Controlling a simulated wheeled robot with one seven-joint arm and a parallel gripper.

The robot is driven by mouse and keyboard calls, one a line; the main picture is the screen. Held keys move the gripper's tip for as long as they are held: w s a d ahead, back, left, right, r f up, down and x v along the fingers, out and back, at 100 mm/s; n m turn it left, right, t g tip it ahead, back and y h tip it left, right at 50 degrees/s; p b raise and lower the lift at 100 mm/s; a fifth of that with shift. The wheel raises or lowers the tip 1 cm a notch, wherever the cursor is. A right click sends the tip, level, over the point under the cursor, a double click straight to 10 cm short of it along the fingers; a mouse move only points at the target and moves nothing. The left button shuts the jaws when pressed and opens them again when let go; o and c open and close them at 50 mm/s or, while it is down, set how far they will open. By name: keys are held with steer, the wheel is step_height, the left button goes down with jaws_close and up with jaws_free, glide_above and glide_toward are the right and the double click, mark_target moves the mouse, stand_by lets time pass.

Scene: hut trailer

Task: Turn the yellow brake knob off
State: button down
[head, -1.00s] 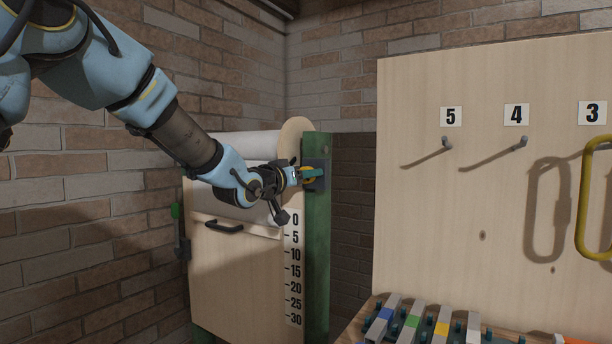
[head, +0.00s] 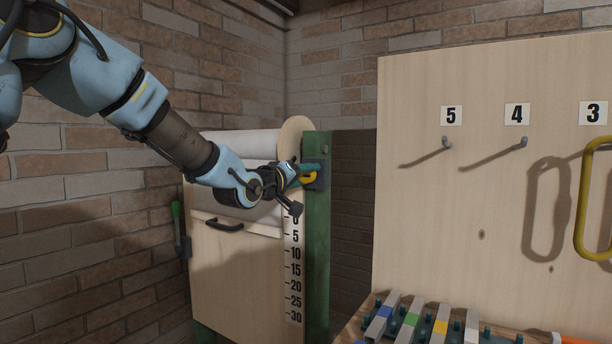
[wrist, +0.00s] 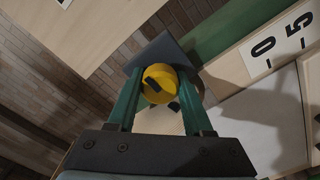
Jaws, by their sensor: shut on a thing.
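The yellow brake knob (head: 309,178) is on a dark plate (head: 322,175) on the green post (head: 317,240) of the wooden cabinet. My gripper (head: 307,171) is at the knob, with its teal fingers reaching to it from the left. In the wrist view the round yellow knob (wrist: 157,85), with a dark mark on its face, sits between the two fingers of my gripper (wrist: 160,90). The fingers are closed on its two sides. Part of the knob is hidden by the fingers in the head view.
The cabinet has a black handle (head: 224,226), a number scale (head: 294,268) and a white roll (head: 240,143) on top. A green-gripped lever (head: 176,212) is at its left. A wooden board (head: 480,200) with hooks stands at the right, above a row of coloured-tag levers (head: 412,325).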

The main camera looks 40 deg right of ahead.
stand_by(0.3)
steer(key=shift+c, duration=1.5)
jaws_free()
steer(key=shift+a, duration=0.1)
steer(key=b+v, duration=0.2)
steer(key=v, duration=0.8)
steer(key=shift+a, duration=0.35)
